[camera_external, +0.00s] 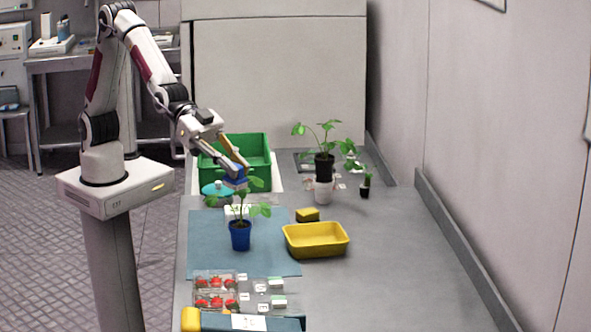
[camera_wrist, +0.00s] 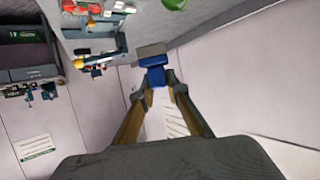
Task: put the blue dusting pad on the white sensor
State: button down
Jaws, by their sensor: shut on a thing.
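My gripper (camera_external: 240,171) is above the left side of the bench, in front of the green crate. It is shut on a blue block, which looks like the blue dusting pad (camera_external: 235,183). In the wrist view the blue pad (camera_wrist: 156,76) sits between my fingertips, with a grey part beyond it. A white flat piece (camera_external: 238,212), which may be the white sensor, lies on the blue-grey mat below the pad, partly hidden by a plant's leaves. The pad is apart from it, as far as I can tell.
A leafy plant in a blue pot (camera_external: 240,236) stands close in front of the white piece. A teal round thing (camera_external: 216,188) is beside my gripper. The green crate (camera_external: 258,146) is behind. A yellow tray (camera_external: 316,250) and yellow sponge (camera_external: 307,214) lie right. The bench's right side is clear.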

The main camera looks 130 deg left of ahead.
jog(key=shift+a+n+y, duration=0.8)
jog(key=shift+a+y, duration=0.1)
jog(key=shift+a, duration=0.45)
jog(key=n+g+y, duration=0.4)
jog(key=n+y, duration=0.5)
jog(key=y, duration=0.1)
send_over(238, 209)
notch_tip(238, 209, down, 5)
jog(key=shift+a+f, duration=0.1)
jog(key=shift+f, duration=0.1)
jog(key=shift+f+h, duration=0.1)
jog(key=shift+h, duration=0.2)
jog(key=shift+f, duration=3)
jog(key=shift+f, duration=0.15)
jog(key=shift+f, duration=1.75)
jog(key=shift+f, duration=0.1)
